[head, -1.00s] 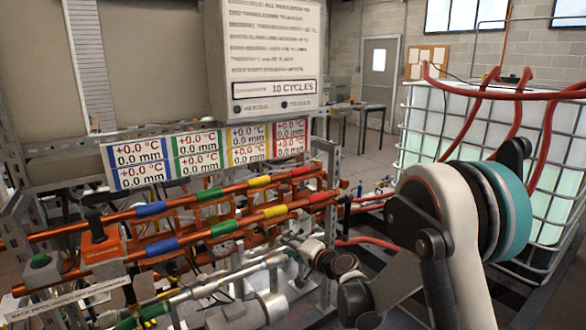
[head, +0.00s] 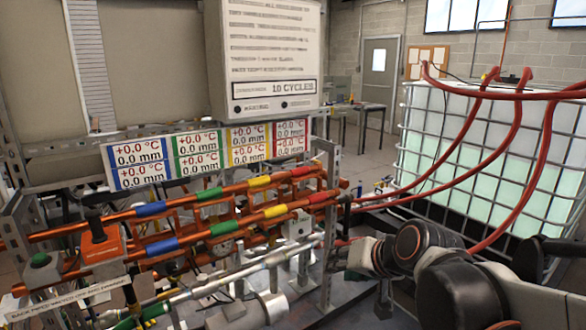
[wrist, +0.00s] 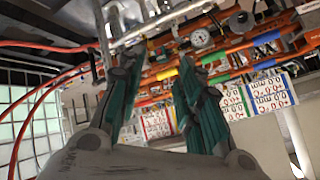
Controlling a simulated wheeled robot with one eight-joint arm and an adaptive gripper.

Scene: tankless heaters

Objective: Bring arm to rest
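My arm shows at the lower right of the head view, folded low beside the heater rig's right end. My gripper is hidden or not clearly visible there. In the wrist view my gripper (wrist: 160,75) shows two teal-padded fingers spread apart with a wide gap. Nothing is held between them. Beyond the fingers is the rig with its orange pipes (wrist: 225,75), a round gauge (wrist: 200,38) and coloured bands. The picture there is tilted, with the temperature panels (wrist: 268,95) at lower right.
Orange pipes (head: 110,218) with coloured bands cross the left half, below the display panels (head: 200,163). A caged white water tank (head: 450,150) with red hoses (head: 540,160) stands at right. A grey upright post (head: 328,240) stands close to my arm. Open floor lies behind, near the door.

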